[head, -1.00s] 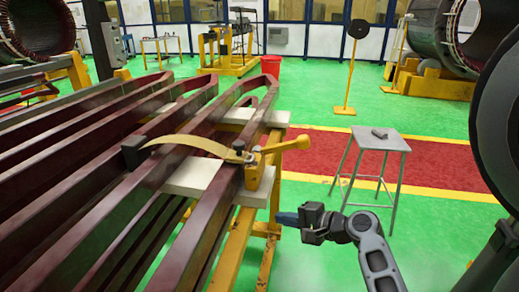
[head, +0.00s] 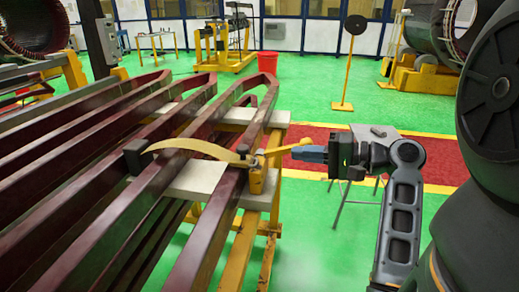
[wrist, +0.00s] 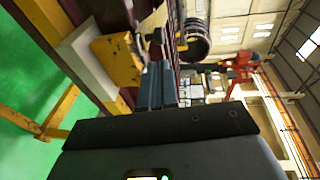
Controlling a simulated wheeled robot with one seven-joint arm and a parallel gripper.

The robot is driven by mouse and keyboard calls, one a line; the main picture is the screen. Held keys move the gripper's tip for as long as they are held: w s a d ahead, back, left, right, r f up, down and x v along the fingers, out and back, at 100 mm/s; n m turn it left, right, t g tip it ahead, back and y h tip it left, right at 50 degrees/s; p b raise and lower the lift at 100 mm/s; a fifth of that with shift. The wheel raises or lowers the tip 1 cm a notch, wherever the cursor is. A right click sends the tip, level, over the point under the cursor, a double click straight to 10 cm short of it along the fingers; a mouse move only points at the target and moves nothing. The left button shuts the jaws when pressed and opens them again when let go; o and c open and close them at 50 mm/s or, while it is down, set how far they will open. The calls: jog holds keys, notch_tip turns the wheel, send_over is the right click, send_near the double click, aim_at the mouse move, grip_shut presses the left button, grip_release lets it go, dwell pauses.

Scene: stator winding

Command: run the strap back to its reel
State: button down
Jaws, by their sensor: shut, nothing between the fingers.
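The tan strap (head: 195,144) arcs over the dark red bars in the head view. Its left end meets a black block (head: 137,156), and its right end meets a yellow clamp-like fitting (head: 257,180) on the rightmost bar. I cannot tell for certain which of these is the reel. A yellow lever (head: 285,150) sticks out to the right from the fitting. My gripper (head: 312,154) is shut and empty, with its blue fingers pointing left at the lever's outer end; contact cannot be told. In the wrist view the fingers (wrist: 157,85) lie beside the yellow fitting (wrist: 118,60).
Pale blocks (head: 200,180) lie among the bars, over a yellow stand (head: 243,250). A small grey stool (head: 375,133) stands behind my arm. A yellow post with a black disc (head: 355,25) stands farther back.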

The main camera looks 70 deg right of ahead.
aim_at(248, 150)
jog(key=w, duration=0.3)
jog(key=w+f+p, duration=0.1)
jog(key=w, duration=0.6)
jog(key=shift+w+d+f, duration=0.25)
jog(key=shift+d, duration=0.15)
jog(key=shift+w, duration=0.15)
